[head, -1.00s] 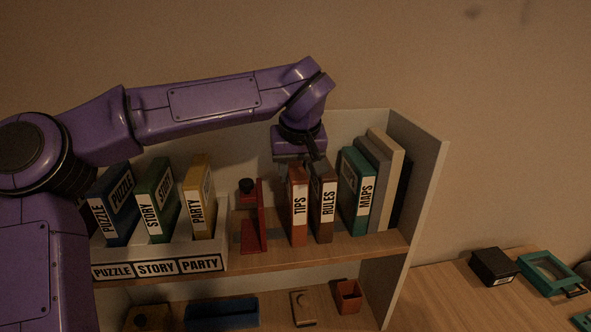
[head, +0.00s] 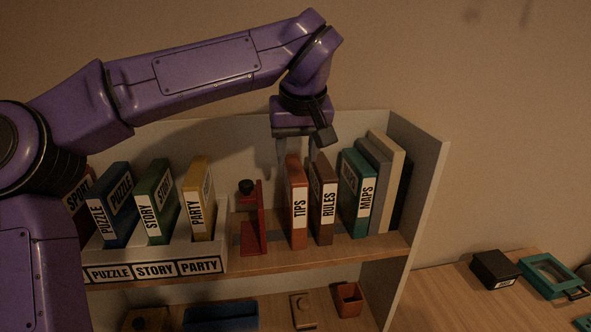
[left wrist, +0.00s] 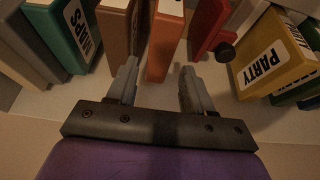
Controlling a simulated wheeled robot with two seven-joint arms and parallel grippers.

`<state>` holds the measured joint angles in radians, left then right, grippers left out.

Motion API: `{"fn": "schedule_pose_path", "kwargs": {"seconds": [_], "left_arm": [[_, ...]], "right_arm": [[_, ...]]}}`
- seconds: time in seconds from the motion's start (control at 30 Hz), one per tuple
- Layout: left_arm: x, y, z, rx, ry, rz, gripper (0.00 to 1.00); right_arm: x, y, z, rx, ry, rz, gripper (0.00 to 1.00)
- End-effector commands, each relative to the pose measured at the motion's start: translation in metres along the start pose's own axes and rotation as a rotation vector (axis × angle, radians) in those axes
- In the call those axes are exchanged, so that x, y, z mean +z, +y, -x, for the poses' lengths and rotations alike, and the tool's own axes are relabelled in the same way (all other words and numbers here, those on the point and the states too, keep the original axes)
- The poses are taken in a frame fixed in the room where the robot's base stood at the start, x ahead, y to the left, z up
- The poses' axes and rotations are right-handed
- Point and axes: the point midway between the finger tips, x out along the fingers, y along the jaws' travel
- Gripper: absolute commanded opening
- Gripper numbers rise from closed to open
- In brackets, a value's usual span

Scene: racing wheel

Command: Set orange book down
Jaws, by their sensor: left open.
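The orange book (head: 297,203), labelled TIPS, stands upright on the upper shelf, between the red bookend (head: 253,222) and the brown RULES book (head: 323,205). In the left wrist view the orange book (left wrist: 165,45) lies ahead of the space between the fingers. My left gripper (head: 297,150) is open and empty, above and behind the top of the orange book. In the left wrist view its two fingers (left wrist: 157,85) are apart with nothing between them. My right gripper is not in view.
A white holder (head: 205,250) with PUZZLE, STORY and PARTY labels holds upright books at left. A teal MAPS book (head: 358,195) and paler books stand at right by the shelf's side wall (head: 425,190). A black box (head: 494,269) lies on the desk at right.

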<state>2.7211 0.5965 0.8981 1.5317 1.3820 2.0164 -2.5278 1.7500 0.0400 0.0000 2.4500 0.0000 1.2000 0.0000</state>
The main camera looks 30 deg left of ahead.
Motion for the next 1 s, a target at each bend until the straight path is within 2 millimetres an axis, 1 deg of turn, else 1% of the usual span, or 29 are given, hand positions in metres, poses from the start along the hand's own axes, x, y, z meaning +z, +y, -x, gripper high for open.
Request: {"fn": "schedule_pose_path", "kwargs": {"seconds": [0.03,0.1,0.2,0.3,0.4,1.0], "left_arm": [[-0.001,0.001,0.013,0.0,0.005,0.002,0.51],[0.0,0.001,0.029,0.001,0.003,0.001,0.51],[0.0,0.0,0.046,-0.001,0.001,0.001,0.51],[0.0,0.0,0.054,-0.001,0.0,0.0,0.51],[0.0,0.0,0.057,-0.001,-0.001,0.0,0.51],[0.0,0.0,0.056,-0.001,-0.001,0.0,0.51]], "right_arm": [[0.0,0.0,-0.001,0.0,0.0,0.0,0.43],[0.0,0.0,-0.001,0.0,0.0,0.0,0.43],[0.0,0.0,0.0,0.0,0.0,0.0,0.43],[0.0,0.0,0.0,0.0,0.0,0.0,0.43],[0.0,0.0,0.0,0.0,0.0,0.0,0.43],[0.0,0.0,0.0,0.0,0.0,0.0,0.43]]}}
